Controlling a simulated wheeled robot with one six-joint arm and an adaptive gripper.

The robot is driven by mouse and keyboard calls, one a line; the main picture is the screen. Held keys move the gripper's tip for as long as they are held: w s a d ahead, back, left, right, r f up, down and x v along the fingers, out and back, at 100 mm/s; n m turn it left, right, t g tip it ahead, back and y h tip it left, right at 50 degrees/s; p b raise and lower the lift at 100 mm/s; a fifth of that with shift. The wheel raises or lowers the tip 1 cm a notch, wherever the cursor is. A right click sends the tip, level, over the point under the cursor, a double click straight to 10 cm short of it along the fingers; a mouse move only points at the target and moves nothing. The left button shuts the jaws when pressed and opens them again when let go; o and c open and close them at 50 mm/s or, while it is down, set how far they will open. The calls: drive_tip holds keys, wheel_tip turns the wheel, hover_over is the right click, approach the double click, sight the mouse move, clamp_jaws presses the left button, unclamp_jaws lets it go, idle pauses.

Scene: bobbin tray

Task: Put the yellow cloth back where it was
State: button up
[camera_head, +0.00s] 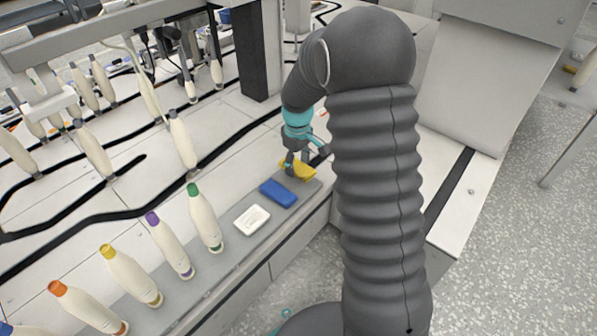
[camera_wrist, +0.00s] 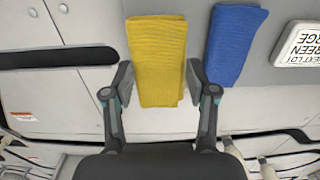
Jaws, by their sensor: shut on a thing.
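The yellow cloth (camera_wrist: 157,60) is a folded, ribbed rectangle. In the wrist view it lies between the two fingers of my gripper (camera_wrist: 158,82), which is shut on it. In the head view the yellow cloth (camera_head: 303,171) shows at the far end of the grey strip, partly hidden by my gripper (camera_head: 297,168). I cannot tell whether the cloth touches the strip. The folded blue cloth (camera_head: 278,194) lies beside it on the strip, and it also shows in the wrist view (camera_wrist: 235,45).
A white sign (camera_head: 252,219) with dark lettering lies on the strip (camera_head: 232,246) past the blue cloth. Several cream bobbins with coloured tops, such as the green-topped one (camera_head: 205,220), stand further along. A dark post (camera_head: 250,50) rises behind my gripper.

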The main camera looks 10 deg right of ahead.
sight(298, 165)
wheel_tip(298, 165, down, 3)
drive_tip(key=shift+f, duration=0.15)
drive_tip(key=o, duration=1)
